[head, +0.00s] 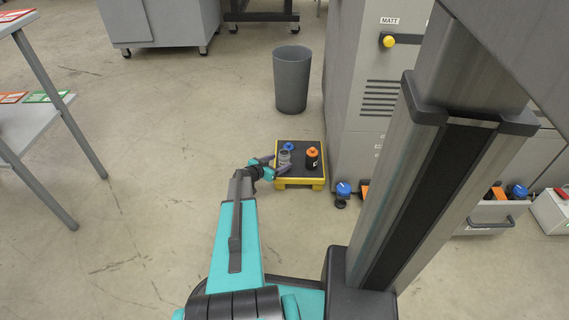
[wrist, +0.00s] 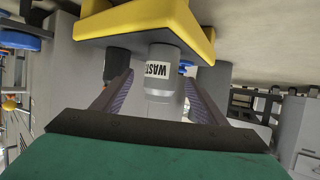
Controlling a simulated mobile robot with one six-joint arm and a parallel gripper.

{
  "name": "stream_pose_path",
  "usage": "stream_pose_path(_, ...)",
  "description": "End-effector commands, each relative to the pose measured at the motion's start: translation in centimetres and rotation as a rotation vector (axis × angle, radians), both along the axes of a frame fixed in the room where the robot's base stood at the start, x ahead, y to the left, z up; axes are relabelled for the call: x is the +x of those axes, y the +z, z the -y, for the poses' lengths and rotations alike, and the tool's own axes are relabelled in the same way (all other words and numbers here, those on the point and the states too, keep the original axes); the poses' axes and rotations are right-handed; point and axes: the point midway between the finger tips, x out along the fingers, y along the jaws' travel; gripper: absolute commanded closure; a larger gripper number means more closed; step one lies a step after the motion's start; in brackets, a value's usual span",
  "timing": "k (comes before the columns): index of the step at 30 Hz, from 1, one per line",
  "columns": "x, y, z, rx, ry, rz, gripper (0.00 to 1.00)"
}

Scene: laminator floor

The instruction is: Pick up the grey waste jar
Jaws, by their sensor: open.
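The grey waste jar (head: 284,159) stands upright on a low yellow-edged platform with a dark top (head: 290,182). In the wrist view, which is upside down, the jar (wrist: 162,75) shows a white label reading "WAS…". My gripper (head: 276,165) is open at the platform's left side. In the wrist view its two fingers (wrist: 160,98) are apart, one on each side of the jar. I cannot tell whether either finger touches it. A blue cap (head: 288,146) shows just behind the jar.
A black bottle with an orange cap (head: 312,158) stands close to the jar's right. A grey bin (head: 291,80) is behind the platform, and a grey machine (head: 370,100) is to its right. A blue-capped bottle (head: 342,190) is near the machine.

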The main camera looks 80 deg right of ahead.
Motion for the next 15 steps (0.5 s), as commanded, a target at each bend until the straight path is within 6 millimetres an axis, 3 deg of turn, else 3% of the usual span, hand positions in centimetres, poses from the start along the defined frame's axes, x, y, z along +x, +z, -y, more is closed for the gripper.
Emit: stream_pose_path(15,-0.30,-0.46,0.72,0.000,0.000,0.000,0.34)
